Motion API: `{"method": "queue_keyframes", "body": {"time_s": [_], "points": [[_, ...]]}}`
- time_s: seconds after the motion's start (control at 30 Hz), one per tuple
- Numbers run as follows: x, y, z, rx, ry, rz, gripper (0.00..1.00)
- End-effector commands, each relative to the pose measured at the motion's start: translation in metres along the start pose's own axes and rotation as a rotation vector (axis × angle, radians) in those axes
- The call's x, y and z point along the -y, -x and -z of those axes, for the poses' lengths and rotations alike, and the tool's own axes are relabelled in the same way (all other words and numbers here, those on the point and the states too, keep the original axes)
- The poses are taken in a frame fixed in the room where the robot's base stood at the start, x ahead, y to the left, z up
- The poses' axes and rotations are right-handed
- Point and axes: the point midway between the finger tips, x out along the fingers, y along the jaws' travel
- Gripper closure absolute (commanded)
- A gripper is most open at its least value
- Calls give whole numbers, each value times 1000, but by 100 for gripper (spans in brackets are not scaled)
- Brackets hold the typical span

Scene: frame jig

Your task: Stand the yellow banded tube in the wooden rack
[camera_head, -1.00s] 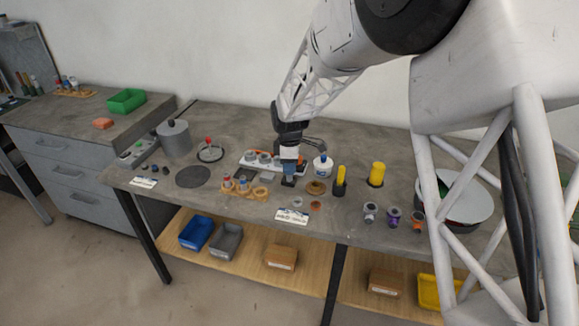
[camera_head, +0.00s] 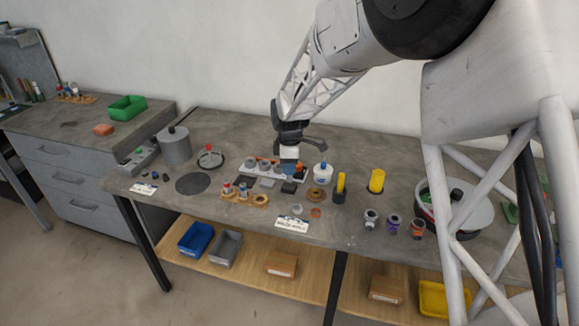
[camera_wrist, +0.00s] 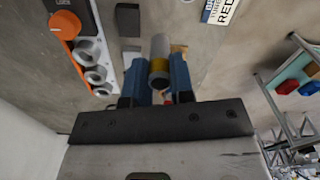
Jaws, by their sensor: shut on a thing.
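My gripper (camera_head: 290,168) is above the middle of the bench in the head view. In the wrist view its blue fingers (camera_wrist: 158,82) are shut on the yellow banded tube (camera_wrist: 159,62), a grey tube with a yellow band, which points away from the wrist. The tube cannot be made out in the head view.
A white block with grey sockets and an orange knob (camera_wrist: 64,25) is close to my gripper. A grey canister (camera_head: 175,146) is at the left.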

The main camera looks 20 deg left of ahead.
Motion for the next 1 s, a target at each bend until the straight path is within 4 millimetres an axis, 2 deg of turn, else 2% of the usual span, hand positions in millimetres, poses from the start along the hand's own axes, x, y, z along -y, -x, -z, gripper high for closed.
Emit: {"method": "queue_keyframes", "body": {"time_s": [0.13,0.27,0.7,1.0], "points": [[0,0,4,0,1,0,100],[1,-2,16,0,1,1,100],[10,-9,87,0,2,0,100],[12,-10,97,0,0,0,100]]}}
